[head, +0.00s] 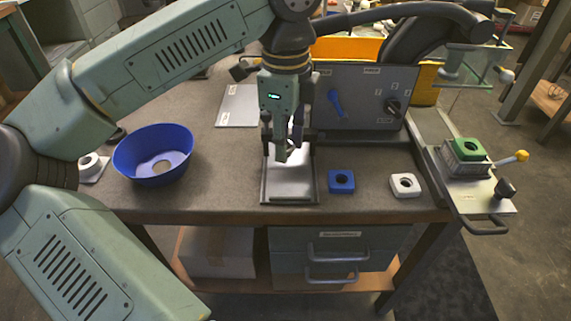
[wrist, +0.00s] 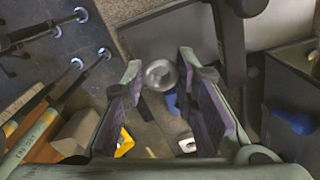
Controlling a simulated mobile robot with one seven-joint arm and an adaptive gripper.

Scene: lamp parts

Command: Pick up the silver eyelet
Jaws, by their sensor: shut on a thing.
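The silver eyelet (wrist: 160,75) is a round, shiny metal piece between my fingertips in the wrist view. My gripper (wrist: 159,72) is shut on it, with one finger on each side. In the head view my gripper (head: 291,150) points down above a pale metal plate (head: 290,187) near the table's front edge. The eyelet is small there and mostly hidden by the fingers. It appears held above the plate, but the exact gap cannot be told.
A blue bowl (head: 153,170) stands at the left. A blue square part (head: 341,181) and a white one (head: 405,184) lie right of the plate. A grey panel with a blue lever (head: 337,102) stands behind. A green block (head: 469,148) sits on a fixture at far right.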

